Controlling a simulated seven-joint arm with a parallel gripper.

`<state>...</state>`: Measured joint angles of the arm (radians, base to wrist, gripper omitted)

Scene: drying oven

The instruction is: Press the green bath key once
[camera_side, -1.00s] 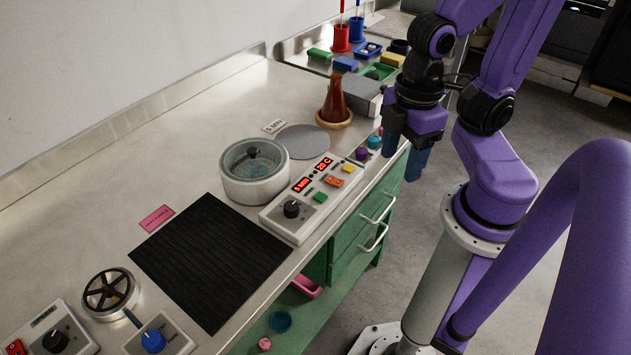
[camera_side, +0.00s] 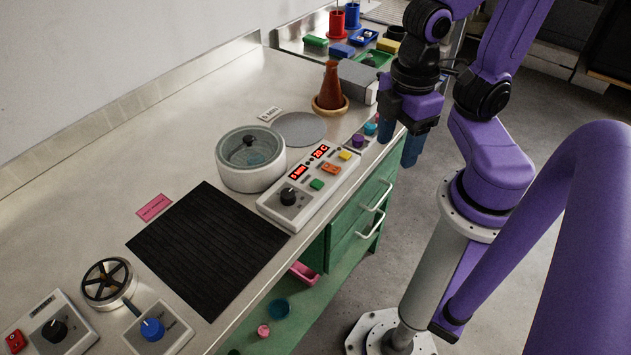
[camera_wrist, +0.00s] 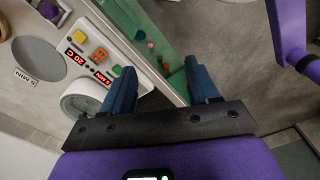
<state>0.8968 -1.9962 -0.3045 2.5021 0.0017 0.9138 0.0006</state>
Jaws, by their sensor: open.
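The control box (camera_side: 305,192) is white, with red displays, a black knob and several coloured keys. The white round bath (camera_side: 250,160) with a clear lid stands beside the box. My gripper (camera_side: 400,140) is open and empty, with blue fingers pointing down. It is apart from the box, at the bench's front edge beyond the yellow key. The wrist view shows its two spread fingers (camera_wrist: 160,78).
A purple knob (camera_side: 358,140) and a teal one lie close to my fingers. A brown flask (camera_side: 331,88) stands behind on a ring. A black mat (camera_side: 208,245) lies left of the box. Green drawers (camera_side: 362,210) with handles are below the edge.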

